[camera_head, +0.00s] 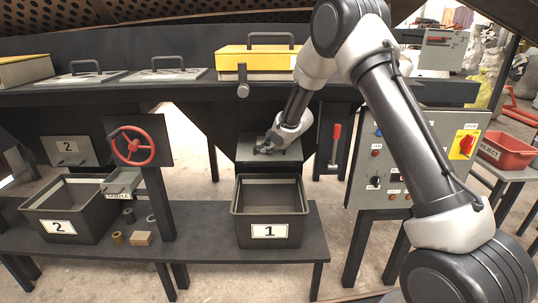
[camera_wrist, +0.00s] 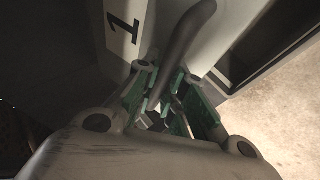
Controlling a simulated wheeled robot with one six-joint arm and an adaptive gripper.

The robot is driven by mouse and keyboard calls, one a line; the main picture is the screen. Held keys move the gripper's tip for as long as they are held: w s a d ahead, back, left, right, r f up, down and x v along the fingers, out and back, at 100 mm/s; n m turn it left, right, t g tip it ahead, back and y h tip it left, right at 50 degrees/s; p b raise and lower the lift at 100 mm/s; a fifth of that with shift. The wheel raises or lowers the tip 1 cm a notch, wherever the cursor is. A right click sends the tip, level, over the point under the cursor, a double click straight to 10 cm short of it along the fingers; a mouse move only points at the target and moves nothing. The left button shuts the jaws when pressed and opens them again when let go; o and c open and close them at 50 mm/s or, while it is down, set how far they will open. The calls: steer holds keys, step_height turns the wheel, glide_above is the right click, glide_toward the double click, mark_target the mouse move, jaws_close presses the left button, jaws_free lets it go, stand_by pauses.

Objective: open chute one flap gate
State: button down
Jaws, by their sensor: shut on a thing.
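The chute one flap gate (camera_head: 292,153) is a grey plate at the lower mouth of the dark middle chute, above the bin labelled 1. In the wrist view the light flap (camera_wrist: 213,40) carries a white label (camera_wrist: 124,24) with a black 1. Its dark bar handle (camera_wrist: 186,42) runs between my fingers. My gripper (camera_head: 265,149) is at the front of the flap; in the wrist view its green-padded fingers (camera_wrist: 170,100) are shut on the handle. My gripper hides part of the flap, and I cannot tell whether the flap is ajar.
Bin 1 (camera_head: 270,241) stands on the dark bench (camera_head: 205,240) directly below the flap. To the left are bin 2 (camera_head: 62,226), a red handwheel (camera_head: 133,146) and chute two's flap (camera_head: 63,151). A red-handled lever (camera_head: 336,140) and a control panel (camera_head: 400,165) are to the right.

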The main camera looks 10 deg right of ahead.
steer(key=shift+r, duration=1.15)
steer(key=c, duration=1.8)
jaws_free()
steer(key=shift+o, duration=0.2)
steer(key=shift+r, duration=0.1)
steer(key=shift+s+d+r, duration=0.1)
steer(key=shift+s+r, duration=0.05)
steer(key=shift+r, duration=0.05)
steer(key=s+d+r, duration=0.1)
steer(key=s+d, duration=0.2)
steer(key=s, duration=0.4)
steer(key=s+d+r, duration=0.2)
steer(key=s+d, duration=0.1)
steer(key=s, duration=0.3)
steer(key=shift+s+d, duration=0.2)
steer(key=shift+s, duration=0.15)
steer(key=shift+f, duration=0.1)
